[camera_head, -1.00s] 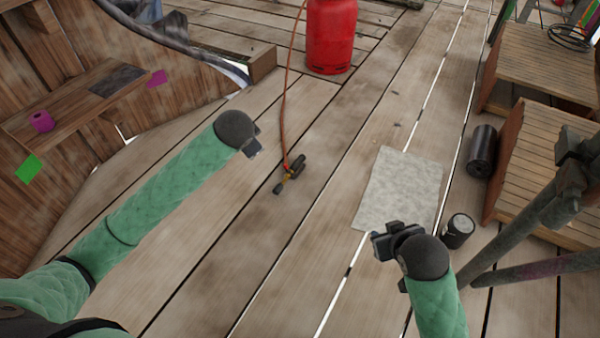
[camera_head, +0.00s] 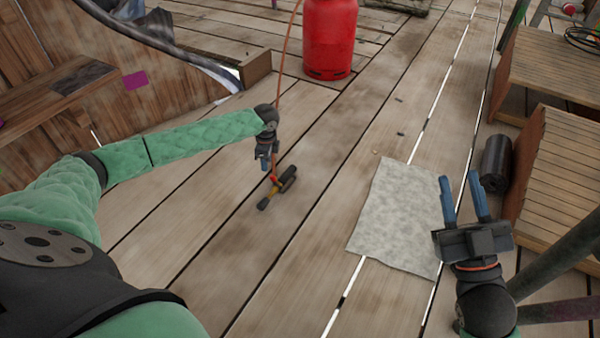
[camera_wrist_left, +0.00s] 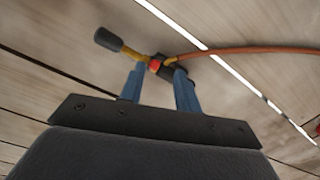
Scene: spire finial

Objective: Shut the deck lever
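A small torch-like fitting (camera_head: 278,188) lies on the deck, with a brass stem, a black handle, a black end and a small red part. An orange hose (camera_head: 284,62) runs from it. I cannot tell which part is the deck lever. My left gripper (camera_head: 264,164) is just above the fitting, pointing down. In the left wrist view its blue fingers (camera_wrist_left: 157,76) are apart, with the fitting's red part (camera_wrist_left: 155,65) at the gap between the tips; contact is unclear. My right gripper (camera_head: 459,180) is open and empty above the deck, right of the grey cloth.
A red gas cylinder (camera_head: 330,38) stands at the back. A grey cloth (camera_head: 394,220) lies flat on the planks. A black roll (camera_head: 496,163) and wooden crates (camera_head: 562,165) are at right. A curved wooden wall (camera_head: 60,90) is at left.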

